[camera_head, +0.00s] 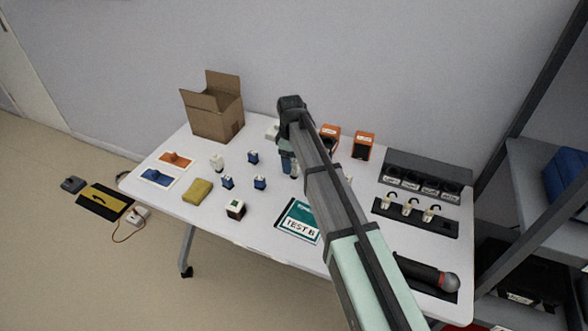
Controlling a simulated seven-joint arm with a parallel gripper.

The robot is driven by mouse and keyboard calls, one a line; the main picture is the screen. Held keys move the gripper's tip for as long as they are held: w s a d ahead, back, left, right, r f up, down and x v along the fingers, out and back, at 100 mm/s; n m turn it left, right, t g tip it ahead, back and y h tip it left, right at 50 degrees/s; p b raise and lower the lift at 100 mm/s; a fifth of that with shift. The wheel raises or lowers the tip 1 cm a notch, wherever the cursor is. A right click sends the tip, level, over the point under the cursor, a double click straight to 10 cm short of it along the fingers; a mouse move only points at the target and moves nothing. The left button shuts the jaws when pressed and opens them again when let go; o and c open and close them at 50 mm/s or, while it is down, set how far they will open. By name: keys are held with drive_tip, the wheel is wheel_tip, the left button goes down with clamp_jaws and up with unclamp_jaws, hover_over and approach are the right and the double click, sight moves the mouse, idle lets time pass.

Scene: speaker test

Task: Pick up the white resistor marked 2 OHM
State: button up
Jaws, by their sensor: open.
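A small white block (217,163) stands on the left half of the table and could be the resistor. Its marking is too small to read. Another white piece (272,132) lies at the back, partly behind my arm. My arm reaches up from the lower right over the table, and its end points down near the table's middle. My gripper (290,167) is open there, small and partly hidden by the arm. Something white shows close by it, but I cannot tell whether it is a resistor. The white block at left is apart from the gripper.
Several blue-and-white blocks (253,157), a yellow pouch (197,191) and a TEST B card (299,221) lie on the white table (200,225). A cardboard box (213,112) stands at back left. A microphone (430,275) lies at right, before a dark socket unit (428,172).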

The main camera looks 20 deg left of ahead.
sight(294, 170)
drive_tip(key=shift+w+d+f, duration=0.1)
drive_tip(key=shift+d+f, duration=0.05)
drive_tip(key=shift+f, duration=0.75)
drive_tip(key=shift+w+d+f, duration=0.1)
drive_tip(key=shift+w+f, duration=0.05)
drive_tip(key=shift+f, duration=0.75)
drive_tip(key=shift+w+d+f, duration=0.1)
drive_tip(key=shift+d+f, duration=0.05)
drive_tip(key=shift+f, duration=0.75)
drive_tip(key=c, duration=1.1)
